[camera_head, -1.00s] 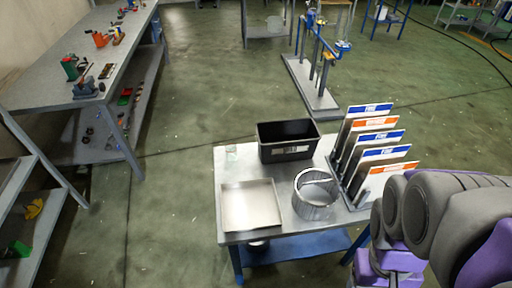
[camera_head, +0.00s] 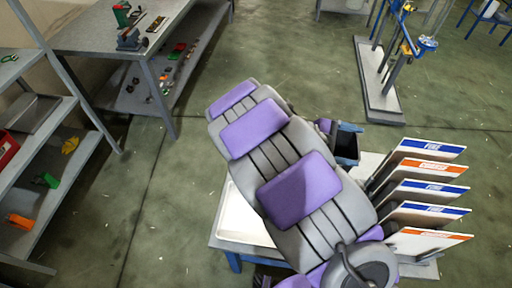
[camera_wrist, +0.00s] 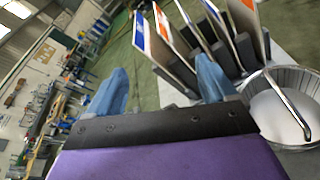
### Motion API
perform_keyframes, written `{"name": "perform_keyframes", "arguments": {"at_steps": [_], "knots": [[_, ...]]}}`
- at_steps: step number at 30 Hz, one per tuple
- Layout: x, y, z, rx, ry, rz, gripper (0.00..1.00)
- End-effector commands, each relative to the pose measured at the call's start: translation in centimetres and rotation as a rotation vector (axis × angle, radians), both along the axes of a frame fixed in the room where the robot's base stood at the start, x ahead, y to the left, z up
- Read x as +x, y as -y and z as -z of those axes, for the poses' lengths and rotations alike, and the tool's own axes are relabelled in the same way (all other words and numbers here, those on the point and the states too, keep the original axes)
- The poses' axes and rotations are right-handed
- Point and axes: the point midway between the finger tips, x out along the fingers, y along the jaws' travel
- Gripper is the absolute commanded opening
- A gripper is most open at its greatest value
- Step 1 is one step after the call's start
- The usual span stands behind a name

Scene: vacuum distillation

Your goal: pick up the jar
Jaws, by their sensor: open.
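No jar can be clearly made out in the frames from now. The small clear object that stood at the table's back left is not visible; my arm covers that part of the head view. My gripper (camera_head: 354,145) is in front of the table's back area, partly hidden by my arm. In the wrist view my gripper (camera_wrist: 160,88) has its two blue fingers wide apart with nothing between them. The table (camera_head: 372,160) is largely covered by my arm.
A rack of upright white panels (camera_head: 428,192) stands at the table's right. A pale tray (camera_head: 238,215) shows at the left. Shelving (camera_head: 60,135) stands farther left, with open floor between.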

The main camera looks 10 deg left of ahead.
Motion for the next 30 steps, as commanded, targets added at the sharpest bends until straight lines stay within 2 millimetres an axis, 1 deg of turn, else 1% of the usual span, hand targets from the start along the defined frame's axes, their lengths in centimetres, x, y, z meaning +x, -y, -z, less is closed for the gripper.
{"name": "perform_keyframes", "arguments": {"at_steps": [1,3,5,6,8,9,11,12,14,15,17,18,21,24,25,27,30], "knots": [[1.4,-1.6,1.3,-0.047,-0.029,-0.068,0.85],[3.1,-3.9,2.7,-0.104,-0.058,-0.163,0.85],[4.4,-6.1,4.0,-0.151,-0.08,-0.244,0.85],[5.1,-7.7,5.0,-0.183,-0.096,-0.3,0.85],[6.0,-10.3,6.6,-0.23,-0.121,-0.382,0.85],[6.4,-12.2,7.8,-0.261,-0.137,-0.44,0.85],[6.9,-15.3,9.7,-0.304,-0.156,-0.527,0.85],[7.0,-17.4,11.2,-0.333,-0.172,-0.584,0.85],[6.9,-20.6,13.3,-0.378,-0.194,-0.67,0.85],[6.6,-22.7,14.9,-0.404,-0.207,-0.728,0.85],[6.1,-25.6,17.1,-0.436,-0.223,-0.811,0.85],[5.5,-27.4,18.5,-0.456,-0.235,-0.864,0.85],[4.0,-31.1,21.7,-0.497,-0.261,-0.977,0.85],[2.6,-33.6,23.9,-0.52,-0.272,-1.061,0.85],[2.2,-34.1,24.5,-0.523,-0.275,-1.079,0.85],[1.6,-34.9,25.3,-0.53,-0.279,-1.11,0.85],[1.5,-35.2,25.8,-0.535,-0.281,-1.132,0.85]]}}
